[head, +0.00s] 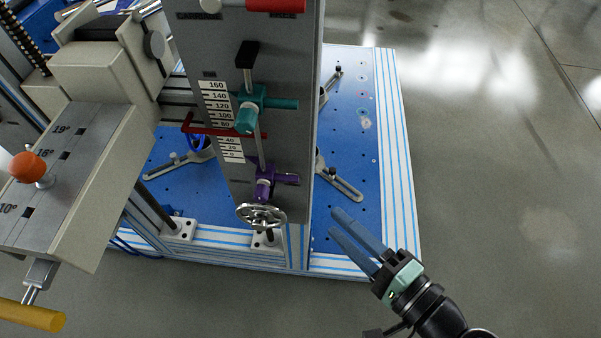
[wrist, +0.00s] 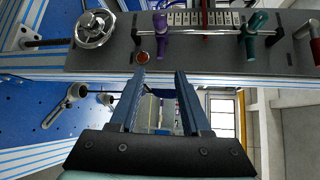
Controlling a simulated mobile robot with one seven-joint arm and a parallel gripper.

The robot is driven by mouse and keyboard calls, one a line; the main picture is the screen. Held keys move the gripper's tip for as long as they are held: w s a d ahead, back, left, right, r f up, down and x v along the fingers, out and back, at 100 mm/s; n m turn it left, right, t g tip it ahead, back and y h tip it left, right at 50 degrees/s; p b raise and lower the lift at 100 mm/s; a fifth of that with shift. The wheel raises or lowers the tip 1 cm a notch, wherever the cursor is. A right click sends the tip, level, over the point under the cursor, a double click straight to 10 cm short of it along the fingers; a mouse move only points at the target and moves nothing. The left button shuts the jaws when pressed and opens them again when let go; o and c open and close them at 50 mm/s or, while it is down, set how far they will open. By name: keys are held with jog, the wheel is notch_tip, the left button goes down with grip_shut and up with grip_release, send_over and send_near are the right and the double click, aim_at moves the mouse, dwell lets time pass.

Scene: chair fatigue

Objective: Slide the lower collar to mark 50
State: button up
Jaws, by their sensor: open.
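The lower collar is purple (head: 266,181) with a side handle; it sits on the vertical rod below the lowest printed numbers of the scale (head: 220,120). The teal upper collar (head: 249,108) is on the same rod, around the 100 to 120 marks. A red bracket (head: 225,133) crosses the scale just below 60, so the 50 level is partly hidden. My gripper (head: 335,221) is open and empty, right of and below the purple collar, clear of it. In the wrist view the purple collar (wrist: 161,34) and teal collar (wrist: 254,36) lie beyond my open fingers (wrist: 160,75).
A metal handwheel (head: 261,215) sticks out just below the purple collar. A grey angled unit with an orange knob (head: 27,167) stands at the left. The blue base plate (head: 350,130) carries slotted clamps (head: 340,182). The floor at right is free.

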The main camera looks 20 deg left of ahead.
aim_at(290, 181)
jog(key=b+x, duration=0.1)
jog(key=x, duration=1.1)
jog(key=shift+a, duration=0.45)
grip_shut()
dwell(0.8)
